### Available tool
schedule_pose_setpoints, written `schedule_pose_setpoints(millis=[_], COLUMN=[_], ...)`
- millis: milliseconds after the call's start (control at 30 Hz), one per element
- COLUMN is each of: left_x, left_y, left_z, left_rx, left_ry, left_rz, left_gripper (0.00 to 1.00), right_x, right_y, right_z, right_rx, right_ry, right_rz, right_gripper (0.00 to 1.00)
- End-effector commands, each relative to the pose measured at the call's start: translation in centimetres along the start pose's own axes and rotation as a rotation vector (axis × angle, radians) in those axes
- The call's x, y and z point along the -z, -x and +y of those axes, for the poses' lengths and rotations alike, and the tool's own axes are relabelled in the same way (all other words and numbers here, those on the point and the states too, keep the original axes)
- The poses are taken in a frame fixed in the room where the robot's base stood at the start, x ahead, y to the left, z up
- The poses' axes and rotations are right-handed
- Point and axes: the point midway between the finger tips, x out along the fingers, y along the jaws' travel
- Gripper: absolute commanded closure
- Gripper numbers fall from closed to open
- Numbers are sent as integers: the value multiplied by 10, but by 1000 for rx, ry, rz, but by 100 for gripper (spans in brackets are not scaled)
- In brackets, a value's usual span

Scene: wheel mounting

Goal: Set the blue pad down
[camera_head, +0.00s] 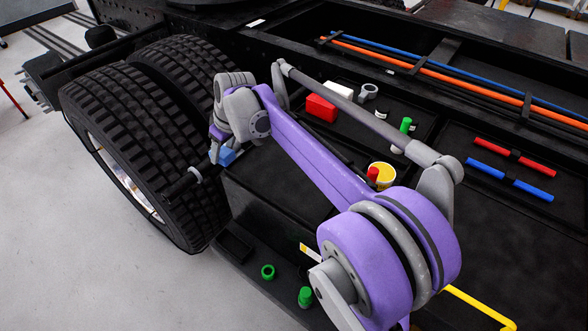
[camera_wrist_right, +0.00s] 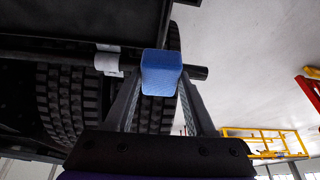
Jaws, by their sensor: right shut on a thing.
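The blue pad (camera_head: 228,156) is at the end of my right arm, beside the inner face of the big black tyres. My right gripper (camera_head: 218,152) is shut on it. In the right wrist view the pad (camera_wrist_right: 161,74) sits between the two fingertips (camera_wrist_right: 160,88) and shows as a small block with a textured face. A dark bar with a pale band (camera_wrist_right: 108,60) passes behind the pad there; I cannot tell whether they touch. The wrist partly hides the pad in the head view. My left gripper is not in view.
Large truck tyres (camera_head: 135,130) stand at the left. The dark truck deck holds a red box (camera_head: 321,108), a yellow container (camera_head: 383,174), green-capped items and red and blue bars. A green ring (camera_head: 268,271) lies on the lower ledge. Bare floor (camera_head: 50,220) is at the left.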

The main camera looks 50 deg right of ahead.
Motion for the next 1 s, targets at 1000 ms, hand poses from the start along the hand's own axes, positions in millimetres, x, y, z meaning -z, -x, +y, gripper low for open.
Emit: schedule_pose_setpoints(millis=[1000], left_x=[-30], left_y=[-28], left_z=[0], left_rx=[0], left_ry=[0], left_rz=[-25], left_gripper=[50], right_x=[-67], right_y=[-41], right_z=[58], right_rx=[-38], right_ry=[-68], right_rz=[13], right_gripper=[97])
